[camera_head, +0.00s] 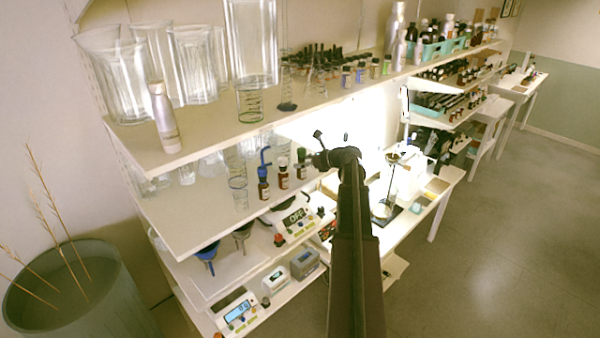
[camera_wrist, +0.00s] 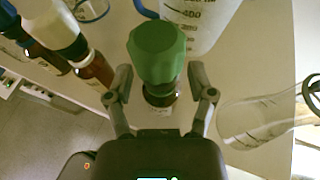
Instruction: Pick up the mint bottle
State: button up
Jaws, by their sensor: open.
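A small brown bottle (camera_wrist: 161,95) with a large green cap (camera_wrist: 157,52) stands upright on the shelf; I take it for the mint bottle, though its label is not readable. In the head view, a green-capped bottle (camera_head: 301,164) is at the right end of a short row on the middle shelf. My gripper (camera_wrist: 160,76) is open, with one finger on each side of the green-capped bottle, apparently without gripping it. The lower part of the bottle is hidden by the cap and gripper. In the head view, my gripper (camera_head: 331,152) is beside this row, partly hidden by my arm.
Bottles with a white cap (camera_wrist: 52,22) stand close on the left in the wrist view. A blue-topped bottle (camera_head: 263,190) stands in the row. An upper shelf (camera_head: 225,128) overhangs.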

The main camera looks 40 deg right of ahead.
aim_at(302, 152)
grip_shut()
jog(key=shift+s, duration=0.1)
dwell(0.3)
jog(key=shift+r, duration=0.15)
jog(key=shift+r+p, duration=1.65)
jog(key=shift+p, duration=0.2)
jog(key=s+d, duration=0.2)
jog(key=s, duration=0.5)
jog(key=s+d+r+p, duration=0.1)
jog(key=s, duration=0.7)
jog(key=shift+s+d+r, duration=0.15)
jog(key=shift+s+d, duration=0.05)
jog(key=shift+d, duration=0.15)
